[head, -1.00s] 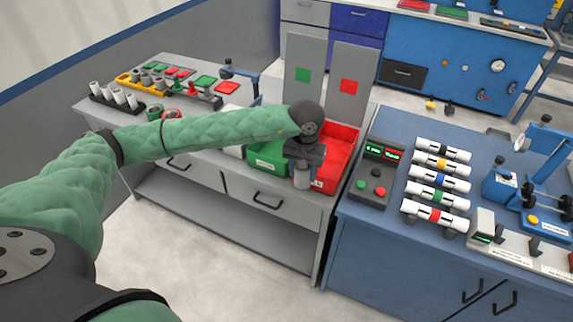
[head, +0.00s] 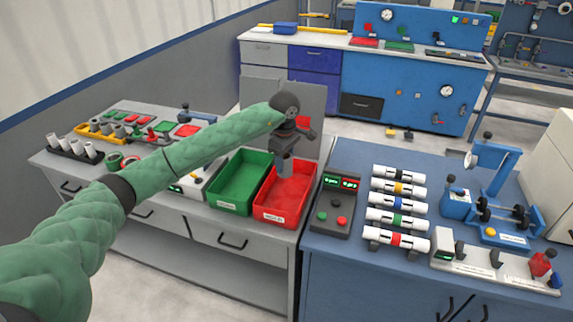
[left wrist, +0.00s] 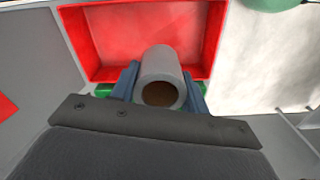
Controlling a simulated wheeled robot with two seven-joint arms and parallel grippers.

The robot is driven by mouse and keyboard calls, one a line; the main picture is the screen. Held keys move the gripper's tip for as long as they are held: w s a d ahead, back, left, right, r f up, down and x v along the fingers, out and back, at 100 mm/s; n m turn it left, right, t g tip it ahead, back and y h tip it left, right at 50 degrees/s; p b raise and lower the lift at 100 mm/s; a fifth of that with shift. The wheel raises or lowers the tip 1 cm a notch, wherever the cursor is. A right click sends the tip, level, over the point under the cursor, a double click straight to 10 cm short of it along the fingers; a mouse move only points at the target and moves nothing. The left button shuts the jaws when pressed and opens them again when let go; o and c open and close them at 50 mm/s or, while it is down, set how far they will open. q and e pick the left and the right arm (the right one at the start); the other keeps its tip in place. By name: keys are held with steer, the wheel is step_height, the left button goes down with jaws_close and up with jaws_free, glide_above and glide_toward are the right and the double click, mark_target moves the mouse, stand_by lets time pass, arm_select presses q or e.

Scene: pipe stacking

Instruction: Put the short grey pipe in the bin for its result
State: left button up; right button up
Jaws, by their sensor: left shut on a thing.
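My left gripper (head: 284,160) is shut on the short grey pipe (head: 284,169), which hangs upright over the red bin (head: 283,217). In the left wrist view the pipe (left wrist: 160,64) sits between the blue-grey fingers, its open end toward the camera. The red bin (left wrist: 110,30) lies beyond it. In the head view the pipe's lower end appears within the bin's outline; its exact height above the floor is unclear. The green bin (head: 240,181) stands just left of the red one and looks empty. My right gripper is not in view.
A red-marked panel (head: 310,100) stands behind the bins, partly hidden by my arm. A control box with a lit display (head: 340,182) and a rack of banded white pipes (head: 397,217) stand on the blue bench to the right.

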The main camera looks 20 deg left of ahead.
arm_select(q)
steer(key=f, duration=0.1)
steer(key=b, duration=0.4)
glide_above(285, 203)
steer(key=shift+f, duration=3.85)
steer(key=shift+w+a+f+b, duration=0.1)
steer(key=shift+f+b, duration=0.3)
steer(key=shift+f, duration=0.25)
steer(key=shift+f+b, duration=0.4)
steer(key=shift+f, duration=0.1)
steer(key=shift+f+b, duration=0.3)
steer(key=shift+f, duration=0.05)
steer(key=shift+f+b, duration=0.3)
steer(key=shift+f, duration=0.15)
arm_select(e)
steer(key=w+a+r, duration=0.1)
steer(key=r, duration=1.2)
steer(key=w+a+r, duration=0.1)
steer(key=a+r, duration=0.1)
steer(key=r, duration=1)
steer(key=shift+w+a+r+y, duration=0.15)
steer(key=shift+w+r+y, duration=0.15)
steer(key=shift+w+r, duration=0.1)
